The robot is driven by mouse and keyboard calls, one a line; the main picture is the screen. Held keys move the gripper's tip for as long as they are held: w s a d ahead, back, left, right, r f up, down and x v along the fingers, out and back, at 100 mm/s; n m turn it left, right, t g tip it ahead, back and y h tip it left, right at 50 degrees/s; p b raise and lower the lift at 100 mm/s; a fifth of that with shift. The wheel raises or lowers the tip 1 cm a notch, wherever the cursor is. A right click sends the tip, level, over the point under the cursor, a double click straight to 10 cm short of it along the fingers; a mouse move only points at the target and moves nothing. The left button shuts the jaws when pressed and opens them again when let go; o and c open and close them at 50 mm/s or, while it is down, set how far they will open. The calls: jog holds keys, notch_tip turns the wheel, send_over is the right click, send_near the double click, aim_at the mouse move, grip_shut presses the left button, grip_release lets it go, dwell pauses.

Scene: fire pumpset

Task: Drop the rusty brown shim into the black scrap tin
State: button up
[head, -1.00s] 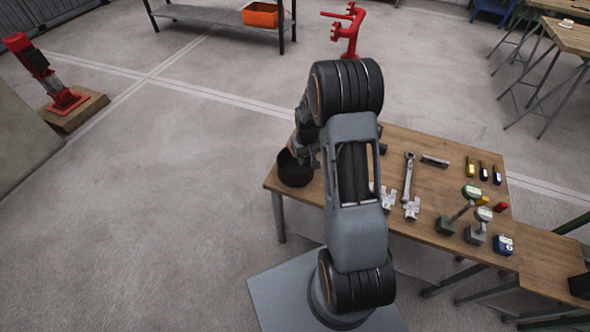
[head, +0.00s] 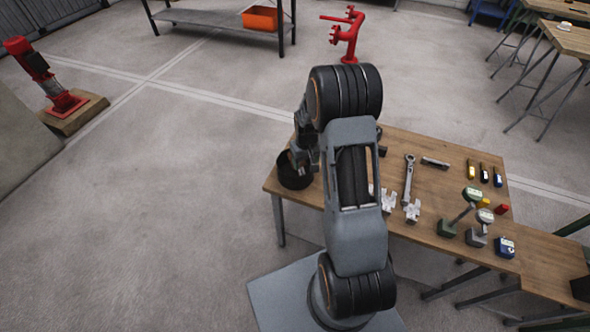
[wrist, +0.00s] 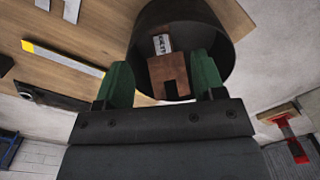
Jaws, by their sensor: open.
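The black scrap tin (head: 294,178) stands on the left end of the wooden table. In the wrist view the tin (wrist: 222,28) opens toward the camera at the top. The rusty brown shim (wrist: 167,72), a slotted plate with a pale label, shows inside the tin's rim. My gripper (wrist: 162,60) has its two green fingers spread at the tin's mouth, one on each side of the shim, with gaps to it. In the head view my arm partly covers the gripper and the tin's inside, and the shim cannot be made out.
The table (head: 445,190) also holds a wrench (head: 408,180), pale slotted shims (head: 412,211), dial gauges on stands (head: 472,195) and small coloured items toward the right. A red hydrant-like fitting (head: 350,35) stands behind.

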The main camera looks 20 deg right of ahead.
notch_tip(320, 180, up, 14)
jog(key=shift+f, duration=0.15)
dwell(0.3)
dwell(0.5)
jog(key=s+a+r+t, duration=0.1)
jog(key=s+a+r, duration=0.2)
jog(key=s, duration=0.3)
jog(key=s+a+r+t, duration=0.1)
jog(key=s+a+r, duration=0.2)
jog(key=s, duration=0.3)
jog(key=s+a+r+t+p, duration=0.1)
jog(key=s+a+r, duration=0.2)
jog(key=s+a, duration=0.2)
jog(key=shift+s+r+t, duration=0.3)
jog(key=shift+s+r, duration=0.1)
jog(key=shift+s, duration=0.3)
